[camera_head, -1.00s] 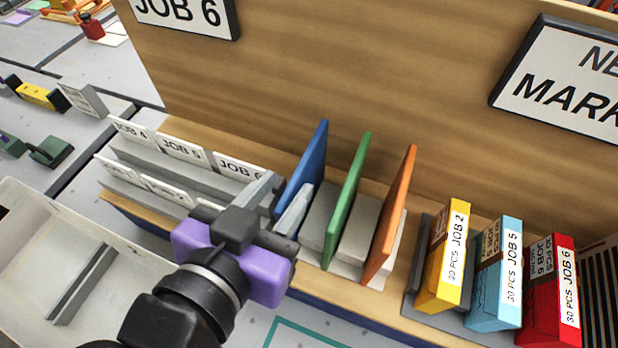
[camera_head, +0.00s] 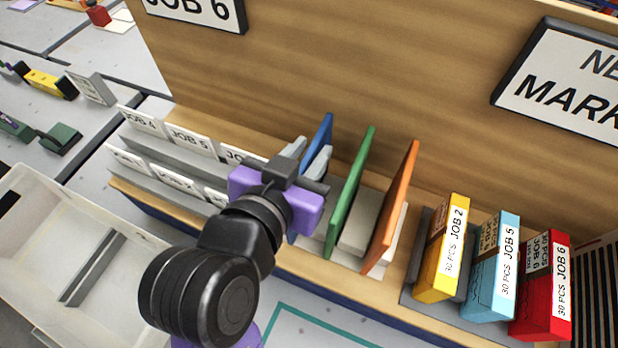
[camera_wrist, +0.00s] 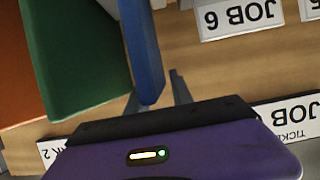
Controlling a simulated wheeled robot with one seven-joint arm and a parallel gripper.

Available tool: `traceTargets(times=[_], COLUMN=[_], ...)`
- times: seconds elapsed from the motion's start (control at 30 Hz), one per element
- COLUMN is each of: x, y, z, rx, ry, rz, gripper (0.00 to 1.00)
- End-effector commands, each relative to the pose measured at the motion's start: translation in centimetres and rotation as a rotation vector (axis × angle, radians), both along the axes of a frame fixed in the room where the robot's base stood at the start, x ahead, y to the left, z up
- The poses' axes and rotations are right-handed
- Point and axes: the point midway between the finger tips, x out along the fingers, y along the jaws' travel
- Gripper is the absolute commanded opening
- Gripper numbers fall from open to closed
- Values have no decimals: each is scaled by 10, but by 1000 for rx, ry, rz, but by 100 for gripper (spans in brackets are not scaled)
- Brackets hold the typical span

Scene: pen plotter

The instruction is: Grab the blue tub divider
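The blue tub divider (camera_head: 322,128) stands upright in the rack, left of the green divider (camera_head: 349,195) and the orange divider (camera_head: 391,205). My gripper (camera_head: 307,153) is at the blue divider, with one grey finger on each side of it. In the wrist view, the blue divider (camera_wrist: 142,45) comes down between the fingers of my gripper (camera_wrist: 156,92). The right finger there stands a little apart from it; contact at the left finger is unclear. The gripper looks open. Its purple body hides the divider's lower part in the head view.
White job cards (camera_head: 190,140) stand in slots left of the gripper. Yellow (camera_head: 443,250), light blue (camera_head: 495,270) and red (camera_head: 545,290) boxes stand at the right. A wooden back panel (camera_head: 380,70) rises behind. A white tub (camera_head: 40,235) is at the lower left.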

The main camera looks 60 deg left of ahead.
Motion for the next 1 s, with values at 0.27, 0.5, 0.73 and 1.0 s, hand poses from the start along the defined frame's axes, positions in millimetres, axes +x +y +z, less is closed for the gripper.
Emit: traceTargets(times=[0.27, 0.5, 0.73, 1.0], x=[0, 0, 0, 0], y=[0, 0, 0, 0], z=[0, 0, 0, 0], rx=[0, 0, 0, 1], ry=[0, 0, 0, -1], rz=[0, 0, 0, 0], gripper=[0, 0, 0, 0])
